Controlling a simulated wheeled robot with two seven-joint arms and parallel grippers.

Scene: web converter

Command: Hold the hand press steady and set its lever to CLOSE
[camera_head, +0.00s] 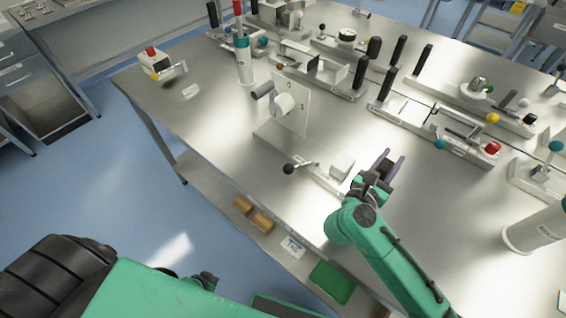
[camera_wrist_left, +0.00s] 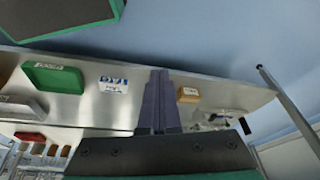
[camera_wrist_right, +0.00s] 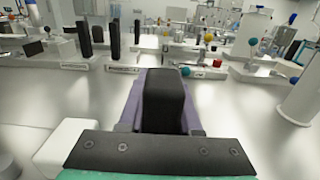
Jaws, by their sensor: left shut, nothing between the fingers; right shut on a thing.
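No CLOSE label is readable. A white block (camera_head: 342,165) sits near the base's right end and shows at the left of the right wrist view (camera_wrist_right: 65,147). My right gripper (camera_head: 387,163) is shut on a black upright grip (camera_wrist_right: 164,98) beside that block. My left gripper (camera_head: 207,281) is shut and empty, low in front of the table; its fingers (camera_wrist_left: 158,80) touch nothing.
Other fixtures with black grips (camera_head: 422,60) stand behind on the metal table (camera_head: 215,125). A white cylinder (camera_head: 245,62) stands behind the press, another (camera_head: 535,232) at the right. A lower shelf holds brown blocks (camera_head: 262,221) and a green tray (camera_wrist_left: 55,77). The table's left part is mostly clear.

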